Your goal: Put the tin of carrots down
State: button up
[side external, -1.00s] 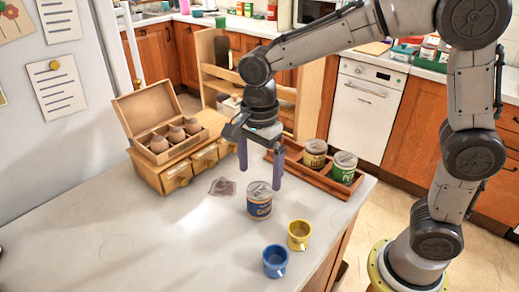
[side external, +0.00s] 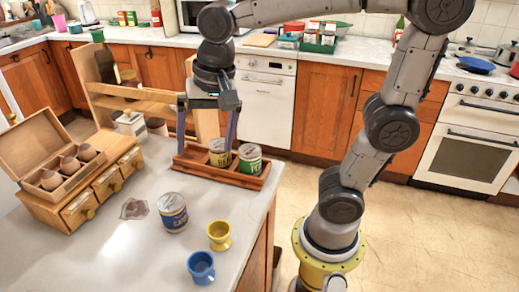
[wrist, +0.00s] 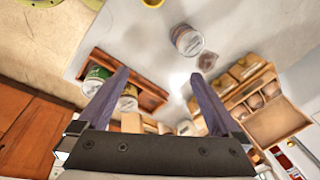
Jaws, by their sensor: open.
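The tin with a blue label (side external: 173,212), seemingly the carrots, stands upright on the grey worktop (side external: 125,262), clear of my gripper. It also shows in the wrist view (wrist: 187,40), beyond the fingertips. My gripper (side external: 206,150) is open and empty, pointing down near the left part of the wooden tray (side external: 196,168). Its fingers also show wide apart in the wrist view (wrist: 160,76). Their height above the worktop is hard to judge. The tray holds a yellow-and-dark tin (side external: 219,155) and a green tin (side external: 250,160).
A yellow cup (side external: 220,236) and a blue cup (side external: 201,267) stand near the tin, towards the front. A dark flat patch (side external: 135,208) lies left of it. A wooden box (side external: 68,170) with drawers (side external: 107,183) stands at the left. The front left worktop is clear.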

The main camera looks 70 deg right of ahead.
jog(key=s+d+f+n+t, duration=0.3)
jog(key=s+d+n, duration=0.1)
jog(key=s+n, duration=0.6)
jog(key=shift+d+f, duration=0.15)
jog(key=shift+d, duration=0.05)
